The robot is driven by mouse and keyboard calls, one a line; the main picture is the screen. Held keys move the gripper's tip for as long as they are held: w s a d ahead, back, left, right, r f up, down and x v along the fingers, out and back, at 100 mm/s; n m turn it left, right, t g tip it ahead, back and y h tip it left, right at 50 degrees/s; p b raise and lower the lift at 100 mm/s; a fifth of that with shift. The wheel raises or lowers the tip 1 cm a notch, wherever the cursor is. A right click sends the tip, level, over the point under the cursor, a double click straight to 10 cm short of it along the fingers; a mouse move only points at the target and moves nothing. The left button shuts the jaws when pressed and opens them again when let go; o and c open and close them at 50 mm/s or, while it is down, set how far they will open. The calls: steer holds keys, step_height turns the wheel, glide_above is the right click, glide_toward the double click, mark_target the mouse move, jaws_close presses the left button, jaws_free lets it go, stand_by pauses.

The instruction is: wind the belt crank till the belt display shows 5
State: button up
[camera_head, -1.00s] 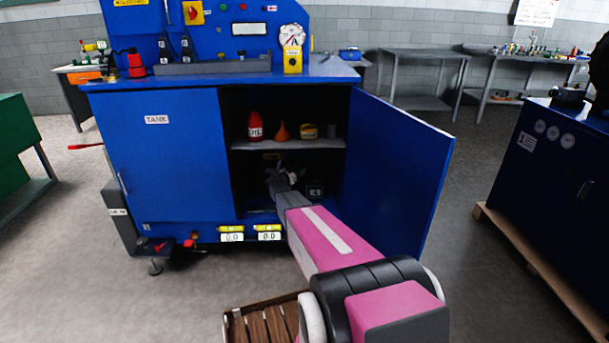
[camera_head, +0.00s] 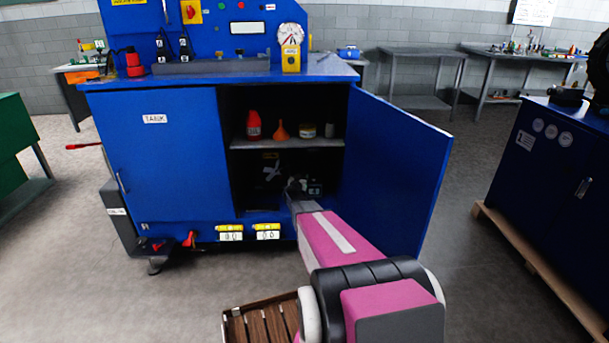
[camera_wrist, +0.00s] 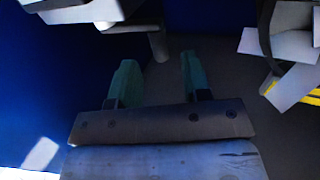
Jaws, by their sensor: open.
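The blue cabinet (camera_head: 163,165) has its right door open. Inside, low down, a pale crossed handle (camera_head: 272,173) shows left of my gripper (camera_head: 296,187); I cannot tell whether it is the belt crank. In the wrist view, my gripper (camera_wrist: 157,68) is open, with nothing between its two green fingers. A grey bar with a short peg (camera_wrist: 158,45) lies just beyond the fingertips. Another pale crank-like part (camera_wrist: 293,68) is at the right. Two yellow-topped displays, left (camera_head: 230,234) and right (camera_head: 268,232), under the cabinet seem to read 0.0; their labels are unreadable.
The open blue door (camera_head: 395,170) stands right of my arm. A shelf (camera_head: 288,144) above holds a red bottle (camera_head: 253,126), an orange funnel (camera_head: 280,131) and jars. A small dark box (camera_head: 315,188) sits right of my gripper.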

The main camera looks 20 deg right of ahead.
mark_target(304, 174)
steer(key=x, duration=0.4)
steer(key=shift+w+d, duration=0.2)
steer(key=shift+w, duration=0.05)
jaws_close()
steer(key=shift+w, duration=0.1)
